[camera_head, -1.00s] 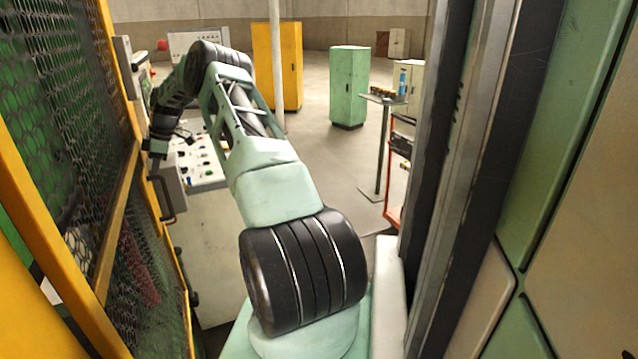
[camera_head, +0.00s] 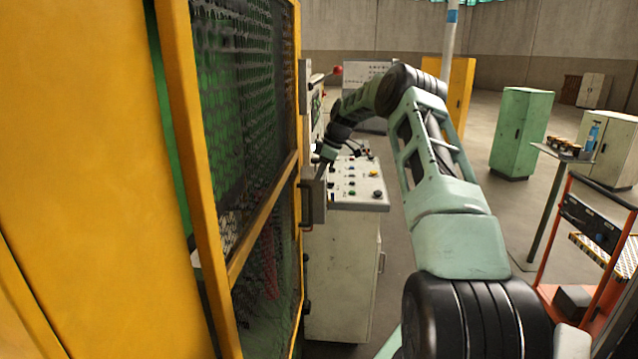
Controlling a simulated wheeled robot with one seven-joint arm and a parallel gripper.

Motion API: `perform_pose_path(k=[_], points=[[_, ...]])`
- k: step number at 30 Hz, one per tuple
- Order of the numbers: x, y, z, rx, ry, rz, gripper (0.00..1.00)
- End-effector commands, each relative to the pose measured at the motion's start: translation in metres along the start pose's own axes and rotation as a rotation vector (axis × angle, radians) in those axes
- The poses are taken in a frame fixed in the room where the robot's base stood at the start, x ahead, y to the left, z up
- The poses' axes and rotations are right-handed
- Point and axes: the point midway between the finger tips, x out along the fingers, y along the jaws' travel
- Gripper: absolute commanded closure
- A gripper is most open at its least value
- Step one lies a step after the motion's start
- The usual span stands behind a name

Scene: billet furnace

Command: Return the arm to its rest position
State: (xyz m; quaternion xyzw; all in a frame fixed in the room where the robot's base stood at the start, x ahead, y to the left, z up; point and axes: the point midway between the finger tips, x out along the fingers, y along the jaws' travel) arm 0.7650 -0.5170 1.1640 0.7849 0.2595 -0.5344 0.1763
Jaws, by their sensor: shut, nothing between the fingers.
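My arm rises from the bottom right of the head view, bends at a black joint near the top and reaches forward and down to the left. My gripper (camera_head: 327,156) is at its far end, small and dark, beside the yellow-framed mesh guard and close to the left edge of the control desk (camera_head: 343,252). Its fingers are shut and I see nothing held. The fingertips are partly hidden, so I cannot tell whether they touch the desk or the guard.
The yellow mesh guard (camera_head: 262,262) fills the left side close by. A green cabinet (camera_head: 521,132), a small side table (camera_head: 562,153) with items on it and an orange trolley (camera_head: 549,266) stand at the right. Open floor lies between the desk and the green cabinet.

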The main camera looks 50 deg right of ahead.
Motion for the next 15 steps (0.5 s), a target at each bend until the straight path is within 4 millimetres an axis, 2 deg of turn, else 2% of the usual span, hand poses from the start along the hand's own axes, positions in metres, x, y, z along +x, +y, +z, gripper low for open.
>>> perform_pose_path(k=[12, 15], points=[[-0.061, 0.001, 0.004, 0.003, -0.001, 0.005, 1.00], [-0.070, 0.001, 0.004, 0.004, -0.002, 0.002, 1.00]])
